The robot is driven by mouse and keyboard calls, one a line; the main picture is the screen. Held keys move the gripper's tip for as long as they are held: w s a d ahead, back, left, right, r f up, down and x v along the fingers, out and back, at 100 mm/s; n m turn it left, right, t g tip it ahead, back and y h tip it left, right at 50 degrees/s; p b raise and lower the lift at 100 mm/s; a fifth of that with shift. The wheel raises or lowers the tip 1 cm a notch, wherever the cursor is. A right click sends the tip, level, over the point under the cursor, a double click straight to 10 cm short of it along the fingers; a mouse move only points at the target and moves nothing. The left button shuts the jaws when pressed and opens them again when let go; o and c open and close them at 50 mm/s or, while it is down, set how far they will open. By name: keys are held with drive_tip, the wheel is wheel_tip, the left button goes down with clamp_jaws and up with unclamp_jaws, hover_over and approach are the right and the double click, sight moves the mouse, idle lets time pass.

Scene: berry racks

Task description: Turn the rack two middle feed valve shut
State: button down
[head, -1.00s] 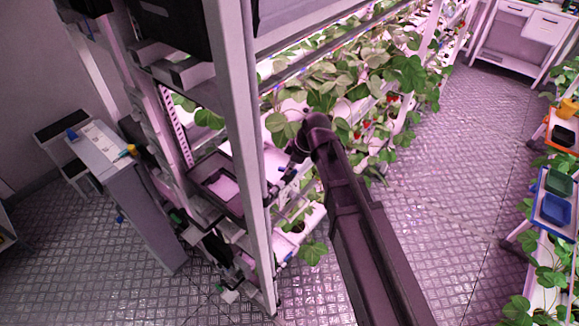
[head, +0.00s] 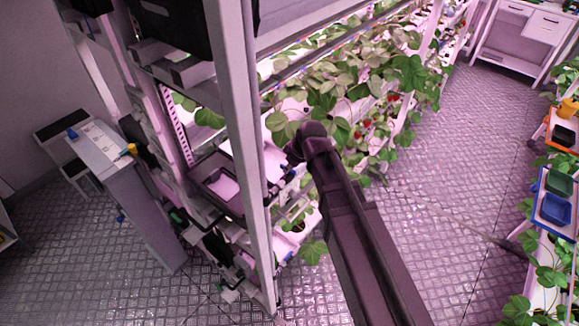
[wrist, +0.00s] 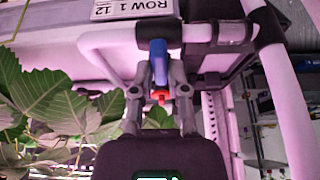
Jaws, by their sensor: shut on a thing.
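The feed valve's blue lever (wrist: 158,62) shows in the wrist view, pointing up in front of white pipework (wrist: 105,42). My gripper (wrist: 162,85) has a finger on each side of the lever and is shut on it. A small red-orange part (wrist: 161,96) shows below the lever, between the fingers. In the head view my arm reaches to the rack's end post (head: 238,130). My fingertips and the valve are hard to make out there. I cannot tell from the lever how far the valve is turned.
A label reading "ROW 1 12" (wrist: 133,8) is above the valve. Strawberry leaves (wrist: 50,105) crowd the left of the wrist view. A thick white pipe (wrist: 285,90) runs down the right.

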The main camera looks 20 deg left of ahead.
idle(0.3)
drive_tip(key=c, duration=0.6)
unclamp_jaws()
drive_tip(key=shift+c, duration=0.2)
drive_tip(key=shift+n, duration=0.3)
drive_tip(key=n+g, duration=0.2)
drive_tip(key=n, duration=0.3)
drive_tip(key=shift+w, duration=0.2)
drive_tip(key=shift+d+p+v, duration=0.2)
drive_tip(key=shift+p+v, duration=6.25)
drive_tip(key=shift+v, duration=0.5)
drive_tip(key=s+d+f+m+h+b, duration=0.2)
drive_tip(key=d+f+m+b, duration=1.1)
drive_tip(key=d+f+b, duration=0.9)
drive_tip(key=shift+s+d+f+m+h+b, duration=0.3)
drive_tip(key=shift+f+h+b, duration=0.2)
drive_tip(key=shift+f+b, duration=1.05)
